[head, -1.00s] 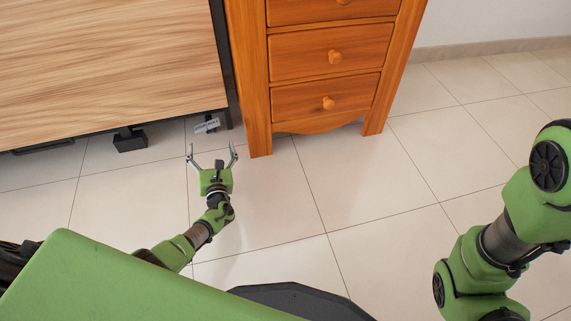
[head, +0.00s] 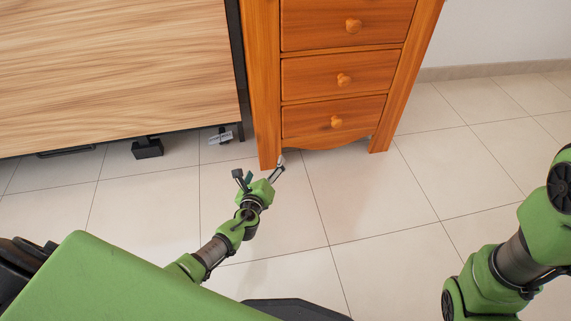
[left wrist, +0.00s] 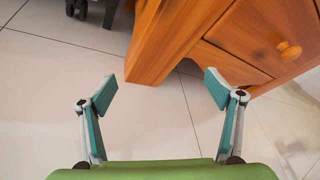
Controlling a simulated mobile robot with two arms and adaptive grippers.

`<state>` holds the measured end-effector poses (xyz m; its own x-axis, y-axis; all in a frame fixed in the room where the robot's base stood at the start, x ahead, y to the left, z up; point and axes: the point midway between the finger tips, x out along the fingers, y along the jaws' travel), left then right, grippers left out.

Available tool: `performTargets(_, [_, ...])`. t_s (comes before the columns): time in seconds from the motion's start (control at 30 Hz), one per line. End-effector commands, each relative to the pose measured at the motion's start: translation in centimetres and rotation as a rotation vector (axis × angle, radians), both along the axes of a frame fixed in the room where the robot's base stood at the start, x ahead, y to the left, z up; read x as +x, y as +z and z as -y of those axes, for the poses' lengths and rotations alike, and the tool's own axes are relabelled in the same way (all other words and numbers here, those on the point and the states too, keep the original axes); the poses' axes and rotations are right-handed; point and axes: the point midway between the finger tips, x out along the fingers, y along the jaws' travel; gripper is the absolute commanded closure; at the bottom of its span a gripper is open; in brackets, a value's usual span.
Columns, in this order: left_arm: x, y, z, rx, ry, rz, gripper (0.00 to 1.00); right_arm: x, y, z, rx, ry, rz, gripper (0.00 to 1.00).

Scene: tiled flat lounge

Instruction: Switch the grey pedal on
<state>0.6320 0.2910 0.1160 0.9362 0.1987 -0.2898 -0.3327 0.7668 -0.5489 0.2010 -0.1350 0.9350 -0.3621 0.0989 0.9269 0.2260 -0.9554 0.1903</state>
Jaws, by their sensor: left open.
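The grey pedal (head: 220,136) is small in the head view. It lies on the floor under the right end of the wooden table, left of the dresser's front left leg. My left gripper (head: 260,168) is open and empty, to the right of and nearer than the pedal, at the foot of that dresser leg. In the left wrist view the open fingers (left wrist: 161,92) spread over bare tiles, with the dresser leg just beyond them. I cannot make out the grey pedal there. My right gripper is out of view; only right arm links show.
The orange wooden dresser (head: 333,76) stands close beyond my left gripper; its leg (left wrist: 165,45) is an obstacle. The wood-grain table (head: 110,70) overhangs the pedal. A black pedal-like block (head: 147,148) sits left of the grey pedal. The tiled floor (head: 370,195) is clear.

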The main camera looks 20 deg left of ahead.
Motion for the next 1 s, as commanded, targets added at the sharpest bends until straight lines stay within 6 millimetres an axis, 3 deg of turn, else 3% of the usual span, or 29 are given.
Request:
performTargets(0.23, [-0.2, 2.5, 4.2, -0.198, -0.057, 0.021, 0.17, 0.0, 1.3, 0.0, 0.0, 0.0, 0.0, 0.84])
performTargets(0.5, [-0.4, 4.2, 7.0, -0.334, -0.099, 0.036, 0.17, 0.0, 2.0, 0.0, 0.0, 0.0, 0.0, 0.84])
performTargets(1.0, [-0.5, 4.5, 7.4, -0.358, -0.106, 0.038, 0.17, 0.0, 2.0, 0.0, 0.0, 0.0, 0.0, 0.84])
